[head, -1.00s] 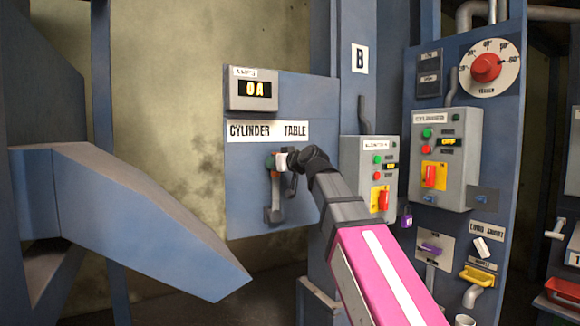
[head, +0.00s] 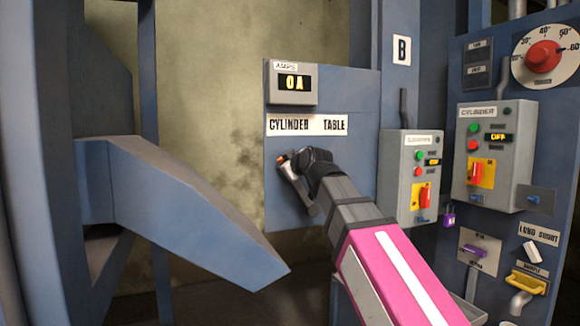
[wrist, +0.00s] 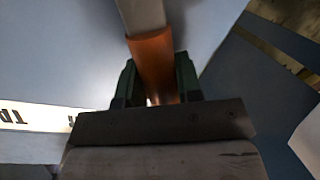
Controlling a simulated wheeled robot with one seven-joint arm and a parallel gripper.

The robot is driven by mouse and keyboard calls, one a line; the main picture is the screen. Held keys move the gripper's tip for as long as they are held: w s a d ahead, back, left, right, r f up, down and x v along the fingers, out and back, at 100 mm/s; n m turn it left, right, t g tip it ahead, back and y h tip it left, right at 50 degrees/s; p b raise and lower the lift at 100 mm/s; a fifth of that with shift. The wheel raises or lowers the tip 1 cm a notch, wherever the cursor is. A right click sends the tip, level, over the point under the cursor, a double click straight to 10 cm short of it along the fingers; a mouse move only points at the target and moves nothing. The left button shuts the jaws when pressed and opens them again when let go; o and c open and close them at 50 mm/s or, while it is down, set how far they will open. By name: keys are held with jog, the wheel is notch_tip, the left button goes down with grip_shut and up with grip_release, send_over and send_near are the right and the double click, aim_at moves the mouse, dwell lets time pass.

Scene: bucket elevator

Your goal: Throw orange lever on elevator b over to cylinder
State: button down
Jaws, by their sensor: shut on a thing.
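The orange lever (head: 297,186) is on the blue panel (head: 284,212) under the CYLINDER / TABLE label (head: 307,125). Its grey shaft tilts up and to the left, toward the CYLINDER side. A little of its orange grip shows past my dark gripper (head: 290,160) in the head view; my gripper hides the rest. In the wrist view, the orange grip (wrist: 152,60) lies between the green finger pads of my gripper (wrist: 155,86), which is shut on it. A "B" sign (head: 402,50) is on the column beside the panel.
An amps display (head: 292,84) reading 0A is above the label. A blue chute (head: 190,205) slopes down at left, close to the panel. Grey control boxes (head: 411,150) with buttons and red switches stand at right, near my pink arm.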

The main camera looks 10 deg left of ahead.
jog(key=shift+f, duration=0.15)
jog(key=c, duration=1.1)
grip_release()
jog(key=shift+s+a, duration=0.1)
jog(key=shift+a, duration=0.05)
jog(key=v, duration=1)
jog(key=shift+s+d, duration=0.25)
jog(key=shift+s, duration=0.05)
